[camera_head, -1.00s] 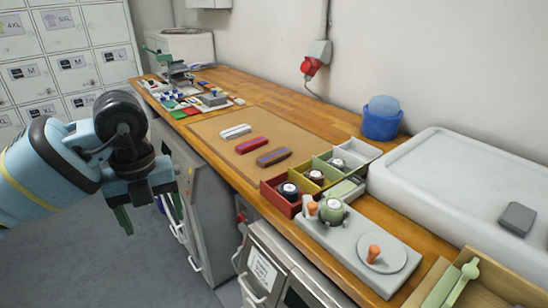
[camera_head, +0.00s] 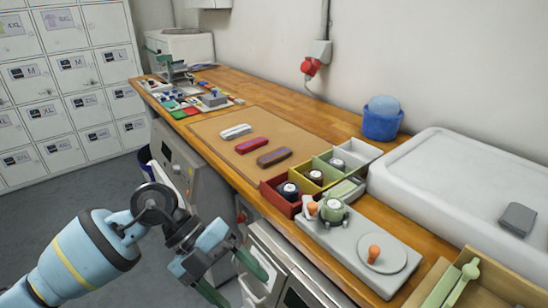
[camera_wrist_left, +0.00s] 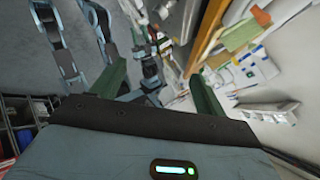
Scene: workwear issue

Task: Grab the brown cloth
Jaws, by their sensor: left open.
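The brown cloth (camera_head: 274,157) lies on a tan mat (camera_head: 222,130) on the wooden bench. It is a small flat bar shape, nearest in a row with a red cloth (camera_head: 252,145) and a white cloth (camera_head: 236,132). My left gripper (camera_head: 248,291) is open and empty, low in front of the bench by the cabinet fronts. It is well apart from the cloth. In the left wrist view its two green fingers (camera_wrist_left: 158,88) stand wide apart with nothing held, and I cannot make out the brown cloth there.
Red, yellow and green bins (camera_head: 282,199) with round-topped items stand right of the cloths. A grey base (camera_head: 335,240) with orange knobs is nearer. A blue bucket (camera_head: 381,124) stands by the wall. The bench front edge lies between my gripper and the cloths.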

